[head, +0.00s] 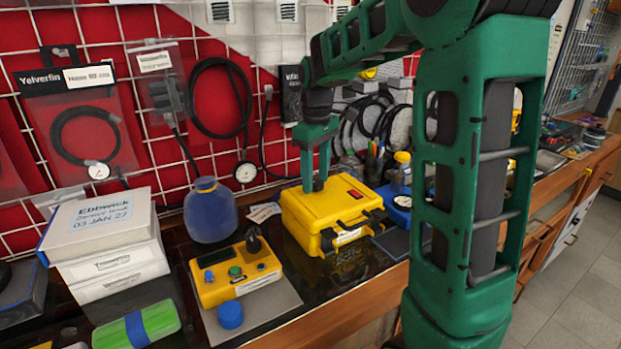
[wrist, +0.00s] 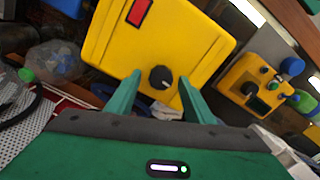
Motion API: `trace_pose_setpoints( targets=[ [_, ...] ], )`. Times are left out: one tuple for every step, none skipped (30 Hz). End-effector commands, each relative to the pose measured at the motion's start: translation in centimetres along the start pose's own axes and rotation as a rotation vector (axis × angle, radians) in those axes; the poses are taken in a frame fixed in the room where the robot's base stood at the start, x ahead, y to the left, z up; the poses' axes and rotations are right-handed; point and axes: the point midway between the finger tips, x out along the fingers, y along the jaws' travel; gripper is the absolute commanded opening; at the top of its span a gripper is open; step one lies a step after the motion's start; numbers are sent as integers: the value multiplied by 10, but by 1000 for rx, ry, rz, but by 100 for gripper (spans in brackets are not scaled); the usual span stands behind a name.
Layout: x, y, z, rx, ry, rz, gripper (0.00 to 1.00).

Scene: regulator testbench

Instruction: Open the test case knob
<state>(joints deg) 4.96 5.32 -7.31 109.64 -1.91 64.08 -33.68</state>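The yellow test case (head: 350,205) sits closed on the dark bench top, with a red label on its lid and dark latches at the front. It also fills the upper middle of the wrist view (wrist: 185,40). The black round knob (wrist: 161,77) with a light pointer mark is on the lid. My gripper (head: 314,186) points down over the lid and hides the knob in the head view. In the wrist view its green fingers (wrist: 160,80) are spread, one on each side of the knob, with gaps visible. Contact with the lid cannot be told.
A yellow control box (head: 236,273) with a green button stands left of the case, a blue cap (head: 230,315) before it. A blue jar (head: 210,212) and stacked white boxes (head: 108,240) stand farther left. A blue gauge (head: 402,201) is close on the right.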

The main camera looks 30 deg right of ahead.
Motion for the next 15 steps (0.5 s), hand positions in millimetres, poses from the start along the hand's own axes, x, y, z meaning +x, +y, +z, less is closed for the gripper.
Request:
trace_pose_setpoints(
  targets=[
    [0, 0, 0, 0, -1, 0, 48],
    [0, 0, 0, 0, -1, -1, 48],
    [0, 0, 1, 0, -1, -1, 48],
    [0, 0, 1, 0, -2, -1, 48],
    [0, 0, 1, 0, -2, -1, 48],
    [-1, 0, 1, 1, -2, -1, 48],
    [-2, 0, 1, 1, -2, -1, 48],
    [-3, 0, 1, 1, -1, -1, 48],
    [-6, 0, 1, 1, -1, -1, 48],
    [-10, 0, 0, 0, -1, -1, 48],
    [-14, 0, 0, 0, 0, 0, 48],
    [-20, 0, 0, 0, 1, 1, 48],
    [-25, 0, 0, 0, 0, 0, 48],
    [-30, 0, 0, 0, 1, 1, 48],
    [-38, 0, 0, 0, 1, 1, 48]
  ],
)
